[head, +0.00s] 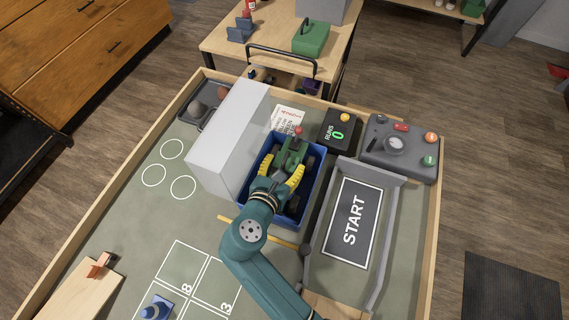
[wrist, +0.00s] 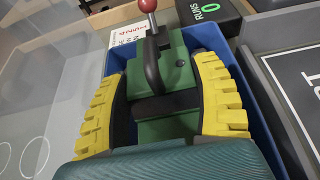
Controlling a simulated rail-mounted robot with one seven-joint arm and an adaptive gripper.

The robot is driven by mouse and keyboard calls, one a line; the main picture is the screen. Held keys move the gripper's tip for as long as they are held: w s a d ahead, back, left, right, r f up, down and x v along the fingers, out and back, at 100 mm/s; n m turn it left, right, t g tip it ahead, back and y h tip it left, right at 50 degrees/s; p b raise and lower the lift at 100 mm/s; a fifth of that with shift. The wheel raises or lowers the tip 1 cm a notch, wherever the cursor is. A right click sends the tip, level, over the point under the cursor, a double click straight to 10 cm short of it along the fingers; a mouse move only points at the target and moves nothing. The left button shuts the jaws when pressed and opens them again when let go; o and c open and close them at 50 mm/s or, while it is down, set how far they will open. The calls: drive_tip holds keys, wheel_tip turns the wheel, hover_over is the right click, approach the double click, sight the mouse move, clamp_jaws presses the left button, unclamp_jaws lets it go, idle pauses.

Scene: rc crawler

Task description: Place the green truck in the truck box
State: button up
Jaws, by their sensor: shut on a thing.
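The green truck (head: 291,154) has black wheels and a dark lever with a red ball on top. It is inside the outline of the blue box (head: 317,187), which I take for the truck box. My gripper (head: 283,170) has yellow fingers closed on either side of the truck's body. In the wrist view the green truck (wrist: 172,75) sits between the yellow fingers, with the blue box (wrist: 243,95) behind it. I cannot tell whether the truck rests on the box floor; my arm and fingers hide part of it.
A white block (head: 222,135) stands left of the blue box. A black RUNS counter (head: 341,130) and a grey control panel (head: 400,147) are behind and right. A walled START pad (head: 350,221) lies to the right. A wooden rim (head: 146,160) edges the table.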

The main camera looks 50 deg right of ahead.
drive_tip(key=shift+f, duration=0.1)
drive_tip(key=o, duration=1.3)
drive_tip(key=shift+f, duration=0.2)
drive_tip(key=shift+c, duration=0.2)
drive_tip(key=shift+r, duration=0.1)
drive_tip(key=shift+r, duration=0.25)
drive_tip(key=p+v, duration=0.1)
drive_tip(key=v, duration=1.1)
